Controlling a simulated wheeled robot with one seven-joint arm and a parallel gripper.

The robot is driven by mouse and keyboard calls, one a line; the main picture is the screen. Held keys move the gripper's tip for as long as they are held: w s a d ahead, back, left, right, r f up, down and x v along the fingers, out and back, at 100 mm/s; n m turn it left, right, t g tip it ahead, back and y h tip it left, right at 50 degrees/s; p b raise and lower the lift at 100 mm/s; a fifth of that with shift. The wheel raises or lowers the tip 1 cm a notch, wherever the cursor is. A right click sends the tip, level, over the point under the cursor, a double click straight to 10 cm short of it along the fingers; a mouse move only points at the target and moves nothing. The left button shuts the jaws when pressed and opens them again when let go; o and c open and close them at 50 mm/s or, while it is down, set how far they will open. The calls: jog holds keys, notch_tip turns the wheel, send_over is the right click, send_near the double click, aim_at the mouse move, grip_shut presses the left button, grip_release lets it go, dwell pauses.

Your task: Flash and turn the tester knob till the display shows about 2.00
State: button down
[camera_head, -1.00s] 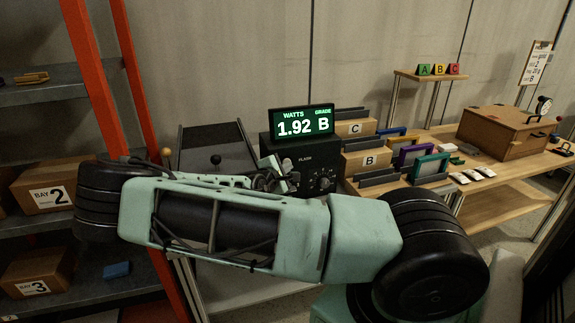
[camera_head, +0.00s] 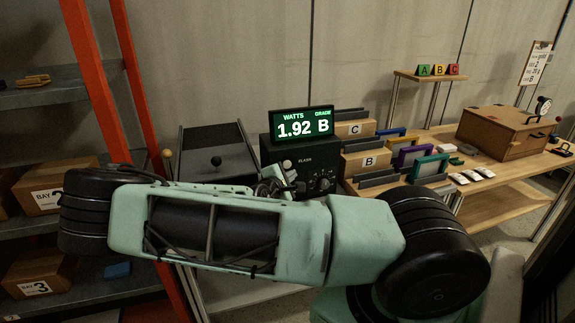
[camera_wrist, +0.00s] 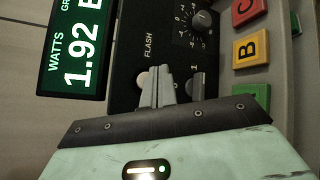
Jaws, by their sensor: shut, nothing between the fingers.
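The black tester (camera_head: 318,155) stands beyond my arm in the head view. Its lit display (camera_head: 303,124) reads 1.92 watts, grade B; the display also shows in the wrist view (camera_wrist: 75,45). The pale round FLASH button (camera_wrist: 144,80) is on the tester face, partly hidden by my fingers. A dark knob with a numbered scale (camera_wrist: 203,22) is at the top in the wrist view, and a second dark control (camera_wrist: 196,84) is partly hidden by my gripper. My gripper (camera_wrist: 160,72) is shut and empty, its tips beside the FLASH button; contact cannot be told.
Red, yellow and green lettered buttons (camera_wrist: 250,47) lie right of the tester face in the wrist view. Boxes marked B and C (camera_head: 366,160) stand right of the tester. A grey sloped stand (camera_head: 215,150) with a black ball-topped lever is left. An orange-posted shelf (camera_head: 95,90) is farther left.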

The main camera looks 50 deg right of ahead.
jog(key=shift+s+a, duration=0.35)
jog(key=shift+s, duration=0.25)
jog(key=shift+s+a, duration=0.35)
jog(key=shift+s, duration=0.25)
jog(key=s+a+f+m+g+y, duration=0.25)
jog(key=a+f+y, duration=0.6)
jog(key=a, duration=0.55)
jog(key=s+a+r+m+y, duration=0.1)
jog(key=s+a+y, duration=0.1)
jog(key=a, duration=0.6)
jog(key=s+a+r+m+y, duration=0.1)
jog(key=s+a+y, duration=0.15)
jog(key=a, duration=0.45)
jog(key=s+a+r+n+g+y, duration=0.1)
jog(key=s+a+r+g+y, duration=0.2)
jog(key=a+r, duration=0.7)
jog(key=s+a+r+n+t, duration=0.1)
jog(key=s+a+r+n, duration=0.1)
jog(key=s+r, duration=0.9)
jog(key=shift+s+a+t, duration=0.35)
jog(key=shift+a, duration=0.15)
